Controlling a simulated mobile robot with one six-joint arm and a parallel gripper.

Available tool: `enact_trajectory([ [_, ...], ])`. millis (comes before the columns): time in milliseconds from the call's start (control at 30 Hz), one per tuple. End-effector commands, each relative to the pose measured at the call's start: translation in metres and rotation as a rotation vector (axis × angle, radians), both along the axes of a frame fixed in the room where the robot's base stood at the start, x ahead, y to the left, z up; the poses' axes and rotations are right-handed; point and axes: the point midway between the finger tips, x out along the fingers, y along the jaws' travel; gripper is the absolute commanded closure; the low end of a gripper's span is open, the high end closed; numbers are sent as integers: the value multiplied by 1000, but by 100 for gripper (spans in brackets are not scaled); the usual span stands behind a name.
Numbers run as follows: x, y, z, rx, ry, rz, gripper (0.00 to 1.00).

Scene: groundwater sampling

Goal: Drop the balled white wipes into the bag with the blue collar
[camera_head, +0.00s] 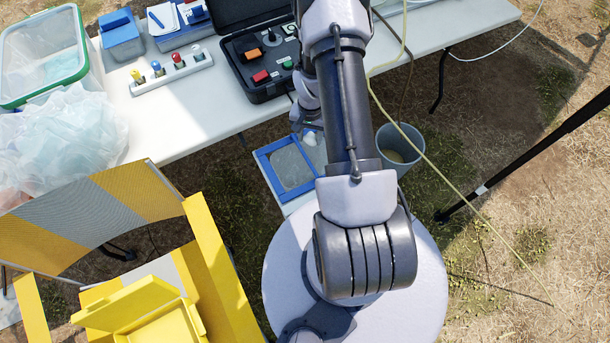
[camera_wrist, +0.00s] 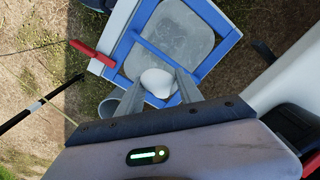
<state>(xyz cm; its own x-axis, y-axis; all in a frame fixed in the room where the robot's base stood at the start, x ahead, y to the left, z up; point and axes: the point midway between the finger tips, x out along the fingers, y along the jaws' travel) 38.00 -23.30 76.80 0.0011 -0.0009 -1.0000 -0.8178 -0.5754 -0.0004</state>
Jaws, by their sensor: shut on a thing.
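The bag's blue square collar (camera_head: 265,168) stands low beside the table, with a grey, translucent opening inside it. The wrist view shows the collar (camera_wrist: 216,51) just beyond my gripper. My gripper (camera_wrist: 160,86) is shut on a balled white wipe (camera_wrist: 156,80), which shows between the two grey fingertips. In that view the ball overlaps the near part of the collar and opening; its height above them is hard to judge. In the head view my arm hides most of the gripper.
A grey bucket (camera_head: 398,148) stands right of the collar. The white table (camera_head: 180,125) carries an open black case (camera_head: 250,90), a green-rimmed tub (camera_head: 84,60) and a clear plastic bag (camera_head: 65,135). A yellow cable runs past the bucket. A red object (camera_wrist: 90,54) lies beside the collar.

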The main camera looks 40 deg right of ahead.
Motion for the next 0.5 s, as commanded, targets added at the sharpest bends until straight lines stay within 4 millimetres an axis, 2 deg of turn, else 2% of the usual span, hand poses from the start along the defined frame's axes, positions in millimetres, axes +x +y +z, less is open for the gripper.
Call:
enact_trajectory([
  [33,0,0,-13,1,1,1,95],
  [200,0,1,-38,1,2,1,95],
  [467,0,0,-40,0,0,2,95],
  [500,0,0,-39,0,0,2,53],
])
